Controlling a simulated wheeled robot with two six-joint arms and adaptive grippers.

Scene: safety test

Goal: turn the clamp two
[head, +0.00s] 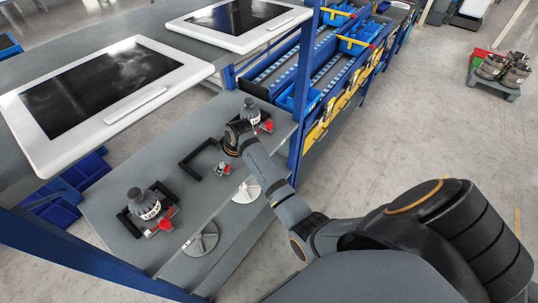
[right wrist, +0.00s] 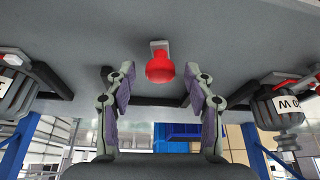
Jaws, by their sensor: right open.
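A red clamp knob (right wrist: 160,68) on a pale mount shows at the top centre of the right wrist view, ahead of my fingers and between their lines. My right gripper (right wrist: 161,88) is open and empty, with a finger on each side and no visible contact. In the head view the middle clamp (head: 222,168) is small and sits in front of an empty black bracket (head: 198,158). A left red clamp (head: 165,222) and a right red clamp (head: 266,126) show too. My left gripper is in neither view.
A labelled grey bottle (head: 144,203) stands in the left bracket, another (head: 250,112) in the right one, close to my right arm. White-framed screens (head: 205,71) overhang the grey shelf (head: 110,188). A blue post (head: 305,85) rises beside my arm.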

